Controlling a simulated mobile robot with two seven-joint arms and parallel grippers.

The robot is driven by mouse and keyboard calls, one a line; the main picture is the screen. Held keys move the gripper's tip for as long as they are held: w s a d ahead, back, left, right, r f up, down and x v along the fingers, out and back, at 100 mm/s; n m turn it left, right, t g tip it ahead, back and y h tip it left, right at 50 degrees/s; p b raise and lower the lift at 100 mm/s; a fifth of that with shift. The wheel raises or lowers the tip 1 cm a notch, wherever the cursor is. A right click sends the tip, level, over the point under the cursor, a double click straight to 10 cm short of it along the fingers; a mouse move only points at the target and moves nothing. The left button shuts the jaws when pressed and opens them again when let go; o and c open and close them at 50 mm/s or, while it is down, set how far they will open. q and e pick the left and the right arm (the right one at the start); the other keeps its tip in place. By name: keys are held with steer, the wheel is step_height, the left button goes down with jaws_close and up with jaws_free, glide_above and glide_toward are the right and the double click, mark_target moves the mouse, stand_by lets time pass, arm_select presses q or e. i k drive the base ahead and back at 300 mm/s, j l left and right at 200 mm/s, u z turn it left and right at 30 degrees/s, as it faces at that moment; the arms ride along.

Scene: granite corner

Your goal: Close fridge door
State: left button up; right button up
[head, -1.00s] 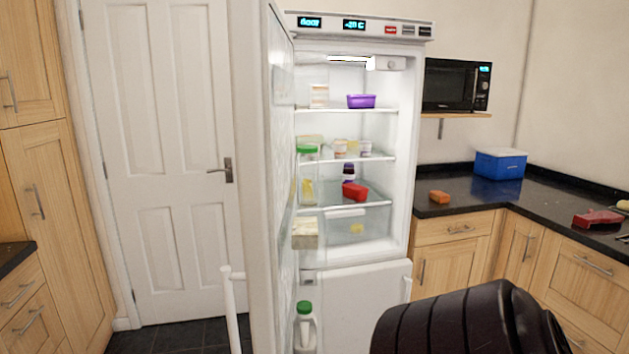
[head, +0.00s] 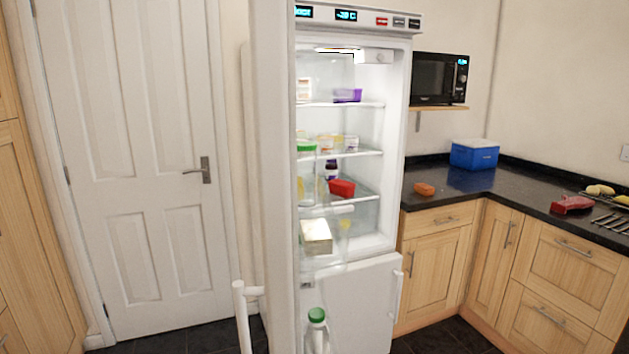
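The white fridge (head: 350,290) stands in the middle of the head view. Its upper door (head: 272,190) is open and seen nearly edge-on, swung toward me on the left side. A white bar handle (head: 241,312) sticks out to the left from the door's outer face, low in the view. A bottle with a green cap (head: 317,325) sits low in the door's inner side. Inside, the shelves hold a red container (head: 342,188), a purple tub (head: 347,95) and other food. Neither of my grippers is in view.
A closed white door (head: 135,170) is behind on the left. On the right, a dark worktop (head: 465,185) holds a blue box (head: 474,154) and a red item (head: 571,204). A microwave (head: 438,79) sits on a shelf. Dark floor shows at bottom right.

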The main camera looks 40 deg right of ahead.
mark_target(273, 25)
steer(key=i+j+z, duration=0.15)
steer(key=z, duration=0.2)
steer(key=i+j+z, duration=0.1)
steer(key=z, duration=0.25)
steer(key=i+j+z, duration=0.1)
steer(key=j+z, duration=0.25)
steer(key=i+j+z, duration=0.15)
steer(key=j+z, duration=0.15)
steer(key=i+j+z, duration=0.15)
steer(key=j+z, duration=0.15)
